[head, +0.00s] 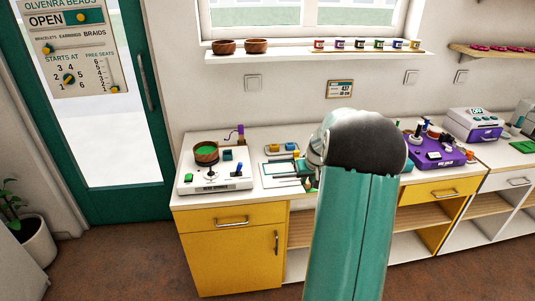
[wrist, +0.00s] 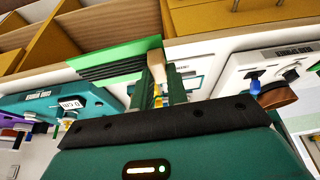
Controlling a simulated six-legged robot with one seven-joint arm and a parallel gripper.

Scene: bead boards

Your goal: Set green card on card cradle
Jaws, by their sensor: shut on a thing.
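My gripper (wrist: 158,72) is shut on the green card (wrist: 112,58) by a pale wooden-looking piece at the card's right end. The card extends leftward from the fingers in the wrist view, bright green with a darker ribbed band. In the head view my forearm hides most of the gripper and the card; only a small green and brown patch shows beside the arm. I cannot clearly make out the card cradle. A white board with dark outlines (head: 272,178) lies on the counter left of my arm, and may be partly hidden.
A white bead spinner (head: 215,182) with a wooden bowl (head: 206,152) stands left on the counter. A teal machine (wrist: 62,100) shows left in the wrist view. A purple machine (head: 440,154) is right of my arm. A shelf (head: 320,54) hangs above.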

